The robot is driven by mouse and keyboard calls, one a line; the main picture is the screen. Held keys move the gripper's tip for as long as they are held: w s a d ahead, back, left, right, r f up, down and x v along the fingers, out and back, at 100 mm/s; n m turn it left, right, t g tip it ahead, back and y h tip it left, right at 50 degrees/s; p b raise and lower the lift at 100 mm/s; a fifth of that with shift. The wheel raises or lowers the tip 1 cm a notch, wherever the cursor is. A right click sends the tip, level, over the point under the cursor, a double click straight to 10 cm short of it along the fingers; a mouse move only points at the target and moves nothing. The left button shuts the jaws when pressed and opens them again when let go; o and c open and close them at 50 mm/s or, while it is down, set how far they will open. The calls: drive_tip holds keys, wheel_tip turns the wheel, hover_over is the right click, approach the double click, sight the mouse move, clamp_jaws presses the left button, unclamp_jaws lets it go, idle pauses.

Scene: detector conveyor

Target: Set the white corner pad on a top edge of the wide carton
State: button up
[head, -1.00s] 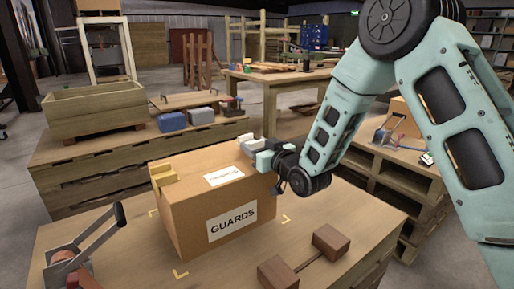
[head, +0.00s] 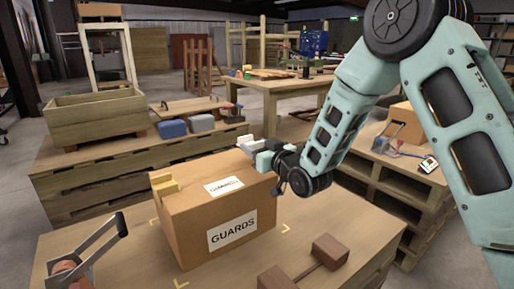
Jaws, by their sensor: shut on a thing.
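The wide carton (head: 200,220), brown and labelled GUARDS, stands on the wooden table in the middle of the head view. My gripper (head: 262,153) is at the carton's right top edge. It is shut on the white corner pad (head: 245,141), which shows as a small pale piece at the far right top corner. The fingers hide part of the pad. I cannot tell whether it touches the carton.
A lever tool (head: 88,252) lies at the table's front left and a brown wooden dumbbell-shaped block (head: 328,250) at the front right. Yellow corner marks (head: 287,228) surround the carton. Behind is a pallet platform with a wooden box (head: 95,115) and blue and grey blocks (head: 172,129).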

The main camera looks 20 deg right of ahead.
drive_tip(key=shift+f+b, duration=1.75)
drive_tip(key=shift+f, duration=0.2)
drive_tip(key=o, duration=1.1)
drive_tip(key=shift+f, duration=0.15)
